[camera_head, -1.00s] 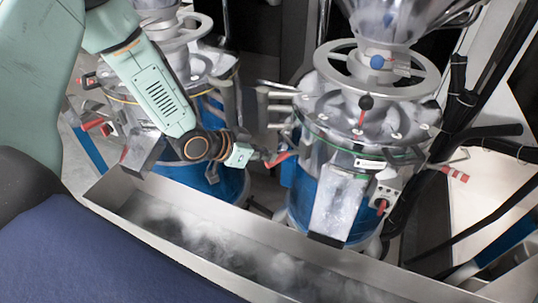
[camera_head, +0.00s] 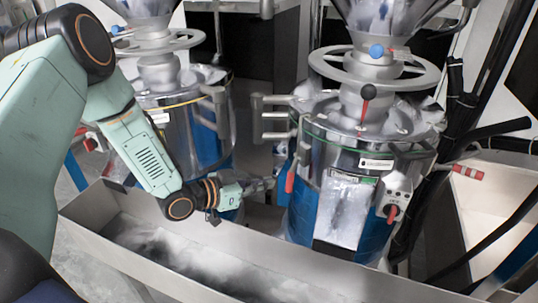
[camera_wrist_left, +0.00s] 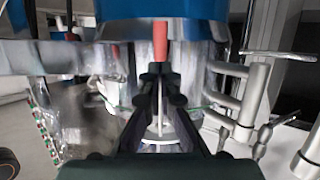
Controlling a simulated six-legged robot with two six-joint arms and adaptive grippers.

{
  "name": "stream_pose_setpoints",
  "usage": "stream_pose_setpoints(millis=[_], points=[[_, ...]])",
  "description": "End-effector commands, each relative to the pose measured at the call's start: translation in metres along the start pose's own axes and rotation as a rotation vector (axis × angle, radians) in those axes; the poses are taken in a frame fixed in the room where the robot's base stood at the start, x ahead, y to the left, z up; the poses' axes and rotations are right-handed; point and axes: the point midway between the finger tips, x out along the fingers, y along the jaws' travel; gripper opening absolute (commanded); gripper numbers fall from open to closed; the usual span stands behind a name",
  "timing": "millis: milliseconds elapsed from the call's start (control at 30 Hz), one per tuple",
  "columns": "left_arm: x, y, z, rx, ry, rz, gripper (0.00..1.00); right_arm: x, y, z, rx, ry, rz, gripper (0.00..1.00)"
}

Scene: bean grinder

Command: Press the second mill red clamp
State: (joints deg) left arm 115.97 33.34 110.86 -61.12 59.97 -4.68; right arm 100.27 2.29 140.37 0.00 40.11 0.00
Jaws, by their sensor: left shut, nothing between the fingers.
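The right-hand mill (camera_head: 405,165) is a steel and blue drum. Its red clamp (camera_head: 290,178) hangs nearly upright against the drum's left front side. My left gripper (camera_head: 268,184) is shut and empty, with its tips just left of the clamp. In the left wrist view the red clamp (camera_wrist_left: 160,42) stands straight beyond the shut fingertips (camera_wrist_left: 160,72); I cannot tell whether they touch it. The left-hand mill (camera_head: 185,125) stands partly behind my left arm. My right gripper is not in view.
A long grey metal trough (camera_head: 290,280) runs in front of both mills. Pipe fittings (camera_head: 272,115) stick out from the right mill's left side. A red-tipped lever (camera_head: 467,172) juts out at right.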

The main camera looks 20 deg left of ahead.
Motion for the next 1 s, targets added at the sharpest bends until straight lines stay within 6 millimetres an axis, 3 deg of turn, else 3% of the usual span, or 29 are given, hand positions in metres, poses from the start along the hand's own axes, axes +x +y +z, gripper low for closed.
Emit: stream_pose_setpoints(millis=[100,400,1000], points=[[0.007,0.000,0.014,0.001,0.067,0.002,0.00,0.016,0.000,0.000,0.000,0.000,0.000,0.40],[0.016,0.000,0.021,0.003,0.131,0.001,0.00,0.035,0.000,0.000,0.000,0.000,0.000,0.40],[0.019,0.000,0.022,0.002,0.130,0.001,0.00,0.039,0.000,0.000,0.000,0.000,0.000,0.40]])
